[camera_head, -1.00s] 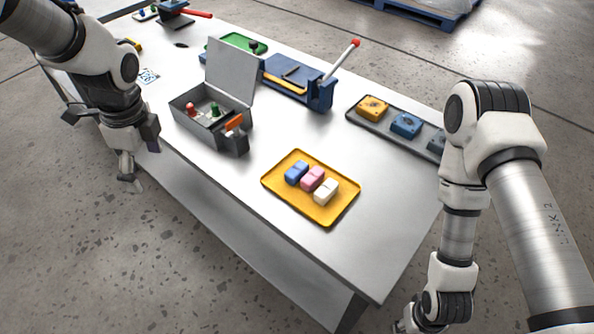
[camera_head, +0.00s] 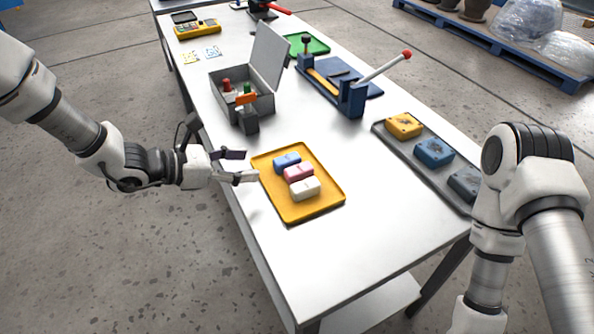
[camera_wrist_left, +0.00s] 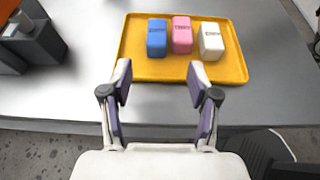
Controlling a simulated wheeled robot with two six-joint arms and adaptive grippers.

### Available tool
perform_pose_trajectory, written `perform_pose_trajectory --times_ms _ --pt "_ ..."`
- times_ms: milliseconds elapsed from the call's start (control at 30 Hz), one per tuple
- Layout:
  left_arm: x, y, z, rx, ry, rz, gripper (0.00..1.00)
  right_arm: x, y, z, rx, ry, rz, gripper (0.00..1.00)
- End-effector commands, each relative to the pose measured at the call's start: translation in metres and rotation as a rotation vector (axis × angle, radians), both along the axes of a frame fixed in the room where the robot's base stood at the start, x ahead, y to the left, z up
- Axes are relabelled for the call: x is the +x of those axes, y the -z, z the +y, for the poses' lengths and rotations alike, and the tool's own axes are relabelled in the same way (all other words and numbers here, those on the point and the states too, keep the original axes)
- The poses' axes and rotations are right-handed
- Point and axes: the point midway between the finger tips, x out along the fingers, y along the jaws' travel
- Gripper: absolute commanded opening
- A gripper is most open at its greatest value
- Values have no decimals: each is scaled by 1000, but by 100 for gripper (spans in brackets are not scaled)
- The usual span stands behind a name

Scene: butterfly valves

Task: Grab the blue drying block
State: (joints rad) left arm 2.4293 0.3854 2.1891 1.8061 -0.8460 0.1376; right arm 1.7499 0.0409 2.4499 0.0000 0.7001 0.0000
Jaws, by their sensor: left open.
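The blue drying block (camera_head: 287,163) lies on a yellow tray (camera_head: 318,208) in the head view, at the far end of a row with a pink block (camera_head: 298,174) and a white block (camera_head: 305,189). In the left wrist view the blue block (camera_wrist_left: 157,38) is at the left of the row, ahead of the fingers. My left gripper (camera_head: 243,165) is open and empty, beside the tray's left edge and apart from the blocks. In the wrist view its fingers (camera_wrist_left: 160,84) point at the tray (camera_wrist_left: 180,68). My right gripper is out of view.
A grey open-lidded box (camera_head: 238,98) stands behind the tray, with a small dark holder (camera_head: 249,122) beside it. A blue fixture with a red-tipped lever (camera_head: 350,98) is farther back. A dark tray (camera_head: 446,176) with several square parts lies at the right.

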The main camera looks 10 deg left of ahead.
Motion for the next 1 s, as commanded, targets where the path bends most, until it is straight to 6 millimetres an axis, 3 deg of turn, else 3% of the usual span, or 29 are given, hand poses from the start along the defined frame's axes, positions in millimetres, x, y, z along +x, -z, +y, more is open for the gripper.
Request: perform_pose_trajectory --times_ms 433,700,867,1000 --pt "36 23 -51 6 6 -3 60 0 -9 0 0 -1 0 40" --pt "39 26 -56 4 3 -4 60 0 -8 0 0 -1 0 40" --pt "39 26 -56 4 5 -4 4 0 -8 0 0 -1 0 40" --pt "39 26 -56 4 5 -4 1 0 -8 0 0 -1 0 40"
